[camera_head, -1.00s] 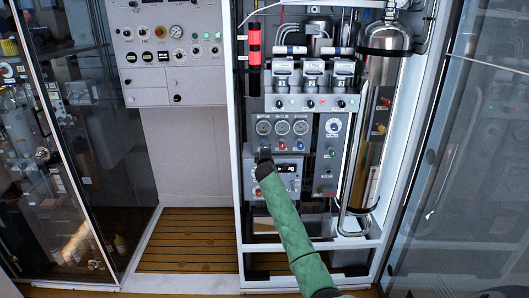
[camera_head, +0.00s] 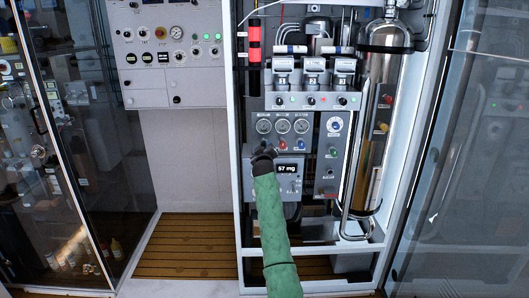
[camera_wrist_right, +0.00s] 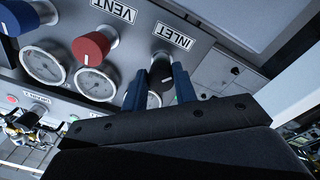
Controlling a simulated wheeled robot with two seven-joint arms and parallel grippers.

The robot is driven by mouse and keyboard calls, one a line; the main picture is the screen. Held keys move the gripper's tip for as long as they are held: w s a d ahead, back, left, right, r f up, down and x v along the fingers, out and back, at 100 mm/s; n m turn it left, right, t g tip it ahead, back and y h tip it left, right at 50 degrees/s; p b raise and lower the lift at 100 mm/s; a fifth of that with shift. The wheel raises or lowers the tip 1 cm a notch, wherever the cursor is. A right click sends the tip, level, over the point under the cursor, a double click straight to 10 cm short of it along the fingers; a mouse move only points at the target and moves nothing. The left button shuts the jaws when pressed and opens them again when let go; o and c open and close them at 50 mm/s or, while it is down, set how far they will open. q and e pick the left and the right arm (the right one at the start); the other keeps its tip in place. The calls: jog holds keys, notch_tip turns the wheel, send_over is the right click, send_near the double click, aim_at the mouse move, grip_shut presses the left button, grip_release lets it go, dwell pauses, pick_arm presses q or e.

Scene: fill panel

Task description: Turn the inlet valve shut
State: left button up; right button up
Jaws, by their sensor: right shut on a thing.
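The inlet valve is a dark knob (camera_wrist_right: 161,63) under the INLET label (camera_wrist_right: 173,36) in the right wrist view. My right gripper (camera_wrist_right: 158,76) has one blue finger on each side of the knob and is shut on it. In the head view my right gripper (camera_head: 264,152) is at the panel, below the left gauge (camera_head: 264,127), and hides most of the inlet knob. The knob's pointer is not clear. My left gripper is not in view.
A red VENT knob (camera_wrist_right: 92,46) sits beside the inlet knob, with a blue knob (camera_wrist_right: 20,16) further along. A display (camera_head: 289,168) reading 57 mg is just right of my gripper. A steel cylinder (camera_head: 376,130) and white frame posts (camera_head: 240,200) flank the panel.

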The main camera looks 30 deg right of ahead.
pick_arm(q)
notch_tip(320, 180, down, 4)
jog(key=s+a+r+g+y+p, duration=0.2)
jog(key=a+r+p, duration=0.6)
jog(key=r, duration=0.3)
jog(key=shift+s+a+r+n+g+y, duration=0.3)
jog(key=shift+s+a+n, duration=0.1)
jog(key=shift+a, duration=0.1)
pick_arm(e)
jog(key=shift+w+a+r+m+y, duration=0.1)
jog(key=shift+m+y, duration=0.15)
jog(key=shift+m, duration=6.8)
jog(key=shift+w+a+r+m+y, duration=0.1)
jog(key=shift+m+y, duration=0.15)
jog(key=shift+m, duration=6.8)
